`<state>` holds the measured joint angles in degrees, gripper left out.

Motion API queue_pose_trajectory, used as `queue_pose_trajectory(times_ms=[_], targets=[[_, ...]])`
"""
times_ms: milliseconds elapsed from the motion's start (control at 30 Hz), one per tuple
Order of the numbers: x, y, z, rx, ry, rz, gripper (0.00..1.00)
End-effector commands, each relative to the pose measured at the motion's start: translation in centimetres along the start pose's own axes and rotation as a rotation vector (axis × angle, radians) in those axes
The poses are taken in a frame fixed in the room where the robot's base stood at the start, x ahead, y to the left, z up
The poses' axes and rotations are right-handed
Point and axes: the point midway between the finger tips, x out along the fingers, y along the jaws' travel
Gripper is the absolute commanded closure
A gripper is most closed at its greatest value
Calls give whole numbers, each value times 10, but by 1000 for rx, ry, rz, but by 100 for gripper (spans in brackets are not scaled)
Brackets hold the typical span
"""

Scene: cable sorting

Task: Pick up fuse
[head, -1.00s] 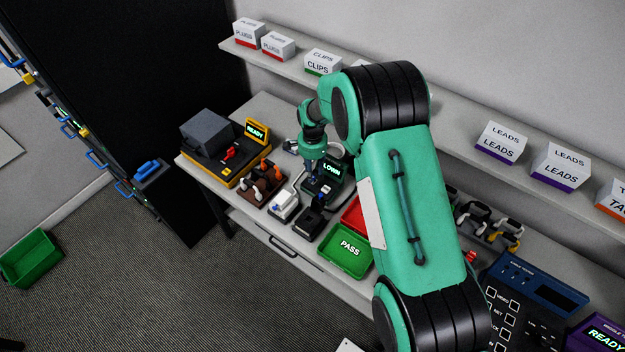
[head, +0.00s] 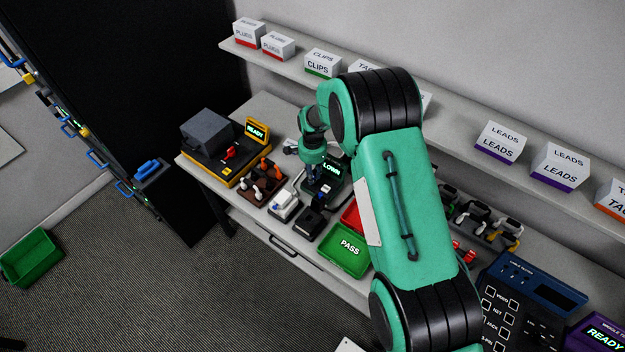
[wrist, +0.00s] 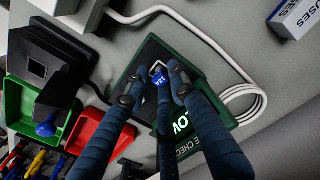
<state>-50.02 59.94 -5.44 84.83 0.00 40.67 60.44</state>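I see no clear contact between the fingers and the fuse. In the head view my gripper (head: 313,172) points down at the checker (head: 332,168) with its lit screen. The fuse is hard to make out there behind the fingers.
A green PASS tray (head: 345,262) and a red tray (head: 352,215) lie in front. A black device (head: 307,221) and a white one (head: 284,206) stand close by. A white cable (wrist: 245,95) coils beside the checker. A FUSES box (wrist: 298,14) is at upper right.

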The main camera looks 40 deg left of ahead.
Motion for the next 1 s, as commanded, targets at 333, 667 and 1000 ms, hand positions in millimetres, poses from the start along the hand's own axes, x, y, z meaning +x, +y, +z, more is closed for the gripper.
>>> queue_pose_trajectory(times_ms=[333, 667, 1000], targets=[[0, 0, 0, 0, 0, 0, 100], [-10, -1, 0, 0, 1, -2, 100], [-50, -1, 0, 0, 1, -1, 100]])
